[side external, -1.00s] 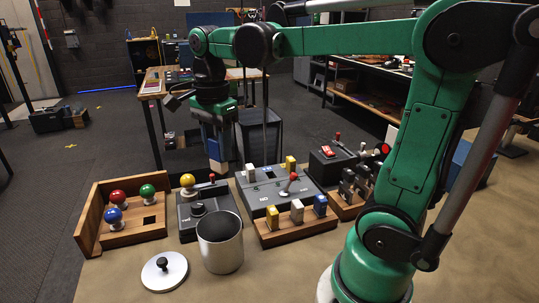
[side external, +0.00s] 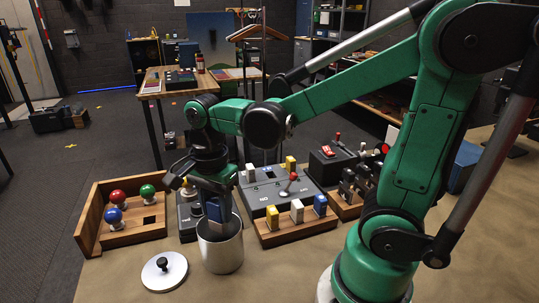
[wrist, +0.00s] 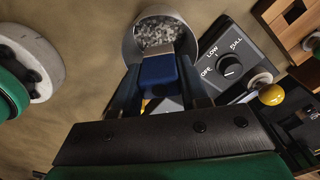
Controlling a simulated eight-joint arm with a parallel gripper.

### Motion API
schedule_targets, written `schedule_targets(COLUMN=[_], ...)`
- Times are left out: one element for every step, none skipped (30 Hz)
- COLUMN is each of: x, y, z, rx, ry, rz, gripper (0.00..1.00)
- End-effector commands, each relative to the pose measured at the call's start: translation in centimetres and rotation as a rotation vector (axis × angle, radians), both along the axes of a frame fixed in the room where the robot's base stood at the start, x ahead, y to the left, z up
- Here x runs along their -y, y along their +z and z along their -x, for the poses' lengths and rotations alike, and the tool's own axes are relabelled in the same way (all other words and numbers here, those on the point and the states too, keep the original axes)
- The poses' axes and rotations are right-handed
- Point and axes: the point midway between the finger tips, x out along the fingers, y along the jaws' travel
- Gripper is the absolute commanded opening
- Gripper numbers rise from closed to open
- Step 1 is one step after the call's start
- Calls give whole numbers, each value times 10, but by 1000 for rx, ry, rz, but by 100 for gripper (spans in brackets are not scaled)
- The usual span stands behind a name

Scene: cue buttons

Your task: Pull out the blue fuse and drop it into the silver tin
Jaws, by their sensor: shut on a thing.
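My gripper (side external: 212,205) is shut on a blue fuse (wrist: 160,70), which points down from the jaws over the silver tin. The open silver tin (side external: 220,247) stands upright on the table. In the wrist view the tin's rim (wrist: 128,45) is around the fuse's far end, and grey speckled material shows inside. I cannot tell how far the fuse reaches past the rim. The grey fuse box (side external: 262,201) behind holds a white fuse (side external: 250,172) and a yellow fuse (side external: 290,163), with a dark gap between them.
A wooden rack (side external: 295,233) right of the tin holds yellow, white and blue fuses. The tin's lid (side external: 163,272) lies front left. A dial box (wrist: 235,60) stands close behind the tin. A wooden tray (side external: 135,235) with coloured knobs is at the left.

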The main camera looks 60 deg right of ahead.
Motion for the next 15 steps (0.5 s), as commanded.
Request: schedule_targets(x=[0, 0, 0, 0, 0, 0, 0, 0, 0, 0, 0, 0, 0, 0, 0], y=[-2, -3, -4, -5, -5, -6, -6, -6, -6, -6, -6, -6, -6, -6, -6], z=[0, 0, 0, 0, 0, 0, 0, 0, 0, 0, 0, 0, 0, 0, 0], rx=[0, 0, 0, 0, 0, 0, 0, 0, 0, 0, 0, 0, 0, 0, 0], ry=[0, 0, 0, 0, 0, 0, 0, 0, 0, 0, 0, 0, 0, 0, 0], rz=[0, 0, 0, 0, 0, 0, 0, 0, 0, 0, 0, 0, 0, 0, 0], gripper=[0, 0, 0, 0, 0, 0, 0, 0, 0, 0, 0, 0, 0, 47, 58])
